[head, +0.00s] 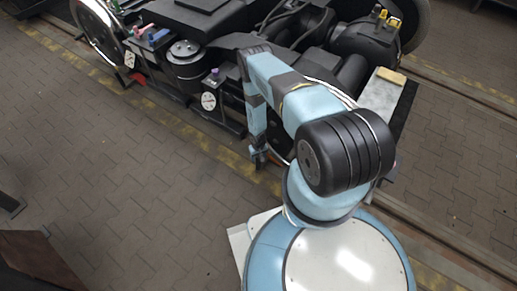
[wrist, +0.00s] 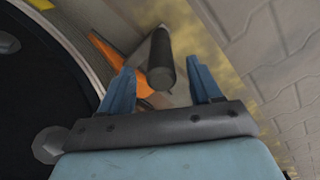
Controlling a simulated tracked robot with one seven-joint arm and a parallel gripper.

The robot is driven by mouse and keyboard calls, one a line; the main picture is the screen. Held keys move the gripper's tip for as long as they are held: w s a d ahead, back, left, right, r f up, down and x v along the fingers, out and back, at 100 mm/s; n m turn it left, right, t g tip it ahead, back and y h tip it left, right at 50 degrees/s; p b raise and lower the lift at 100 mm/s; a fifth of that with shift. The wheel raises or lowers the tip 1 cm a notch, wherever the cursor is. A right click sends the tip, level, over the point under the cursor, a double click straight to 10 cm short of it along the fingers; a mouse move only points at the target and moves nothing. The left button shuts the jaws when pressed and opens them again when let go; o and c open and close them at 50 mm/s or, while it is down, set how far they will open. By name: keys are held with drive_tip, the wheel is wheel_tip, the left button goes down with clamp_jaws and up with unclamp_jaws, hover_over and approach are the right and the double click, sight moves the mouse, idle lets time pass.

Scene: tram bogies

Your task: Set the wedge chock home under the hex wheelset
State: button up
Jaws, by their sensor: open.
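My gripper (wrist: 163,69) is open in the wrist view, its two blue fingers apart. A dark cylindrical grip (wrist: 160,60) shows between the fingers, with no clear contact on either. Behind it is an orange piece (wrist: 108,50), which looks like the wedge chock; much of it is hidden by the grip and a finger. A large dark wheel with a grey rim (wrist: 75,45) curves close on the left. In the head view my gripper (head: 258,157) hangs low beside the bogie; the chock is not visible there. I cannot tell which wheelset is the hex one.
A small red piece (head: 138,78) lies near the left wheel (head: 95,28). Open paving (head: 120,180) with a worn yellow line lies in front.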

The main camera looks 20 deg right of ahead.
wheel_tip(320, 180, up, 10)
idle(0.5)
idle(0.5)
